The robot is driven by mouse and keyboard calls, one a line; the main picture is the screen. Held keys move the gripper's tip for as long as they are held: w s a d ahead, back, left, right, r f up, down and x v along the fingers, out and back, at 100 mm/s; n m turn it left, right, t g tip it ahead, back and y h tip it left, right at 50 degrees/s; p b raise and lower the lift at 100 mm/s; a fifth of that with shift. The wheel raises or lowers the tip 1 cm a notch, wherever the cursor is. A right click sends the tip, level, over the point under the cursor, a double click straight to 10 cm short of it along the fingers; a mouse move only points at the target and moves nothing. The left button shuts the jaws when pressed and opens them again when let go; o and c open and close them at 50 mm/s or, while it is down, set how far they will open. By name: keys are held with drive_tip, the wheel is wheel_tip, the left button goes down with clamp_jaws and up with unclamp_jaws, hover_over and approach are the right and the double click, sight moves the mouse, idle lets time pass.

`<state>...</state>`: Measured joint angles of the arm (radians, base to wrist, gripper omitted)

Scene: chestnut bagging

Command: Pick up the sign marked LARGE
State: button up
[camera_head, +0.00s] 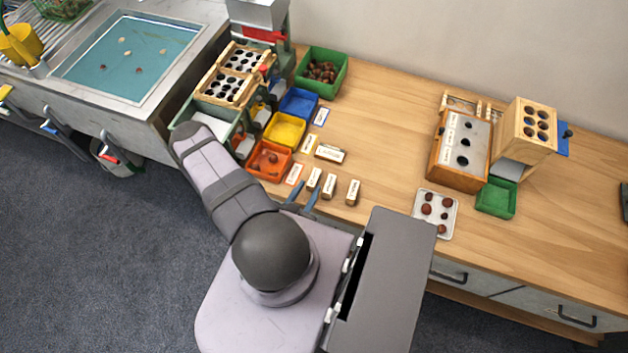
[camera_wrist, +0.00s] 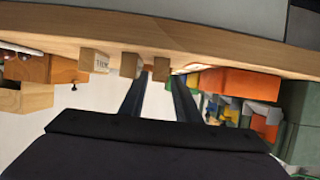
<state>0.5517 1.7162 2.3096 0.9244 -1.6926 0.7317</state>
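Three small wooden sign blocks stand in a row near the table's front edge: a left one (camera_head: 314,179), a middle one (camera_head: 330,186) and a right one (camera_head: 352,191). A longer wooden sign (camera_head: 330,154) sits behind them. The lettering is too small to read, so I cannot tell which is marked LARGE. My gripper (camera_head: 303,196) is open and empty, just in front of the left block. In the upside-down wrist view, my gripper (camera_wrist: 160,75) has both fingers apart, with one block (camera_wrist: 161,69) seen between the tips.
Orange (camera_head: 268,160), yellow (camera_head: 284,131) and blue (camera_head: 298,103) trays line the left, with flat labels beside them. A green bin of chestnuts (camera_head: 335,83) stands behind. A white tray (camera_head: 451,215) and wooden box (camera_head: 440,165) stand right. The table's centre is clear.

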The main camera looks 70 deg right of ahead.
drive_tip(key=shift+b+x, duration=0.3)
drive_tip(key=shift+x, duration=0.55)
clamp_jaws()
drive_tip(key=shift+r, duration=0.1)
wheel_tip(320, 180, up, 10)
drive_tip(key=p, duration=0.9)
drive_tip(key=shift+p, duration=0.3)
drive_tip(key=shift+w, duration=0.1)
